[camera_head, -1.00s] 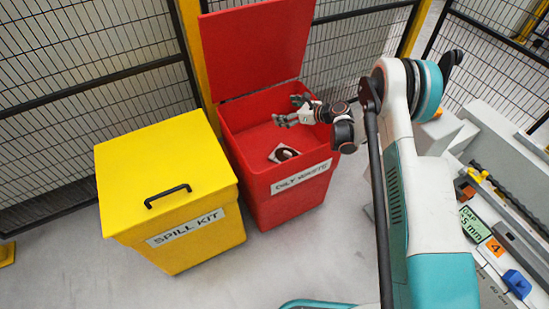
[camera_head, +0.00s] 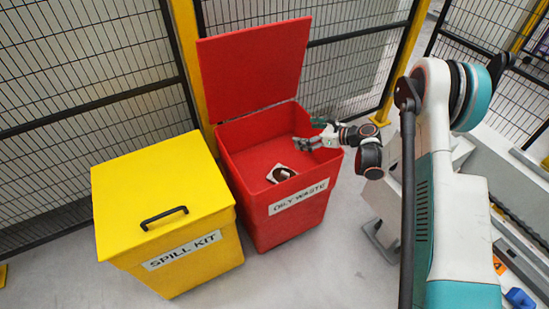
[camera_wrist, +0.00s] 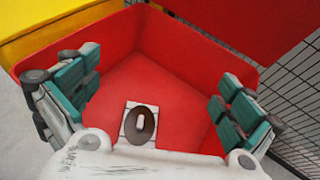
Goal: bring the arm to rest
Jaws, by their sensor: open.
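My gripper (camera_head: 308,134) is open and empty above the right side of the red oily waste bin (camera_head: 287,217). In the wrist view my gripper (camera_wrist: 150,100) has its green-padded fingers spread wide, with the bin's inside (camera_wrist: 165,72) below and between them. My arm (camera_head: 435,185) reaches in from the right. A white item with a dark brown oval patch (camera_head: 281,174) lies inside the bin; it also shows in the wrist view (camera_wrist: 139,124).
The bin's red lid (camera_head: 252,68) stands open at the back. A shut yellow spill kit box (camera_head: 160,190) is on the left. Black mesh fencing (camera_head: 90,70) with yellow posts stands behind. Grey equipment (camera_head: 520,215) is at the right. Grey floor (camera_head: 320,265) is clear in front.

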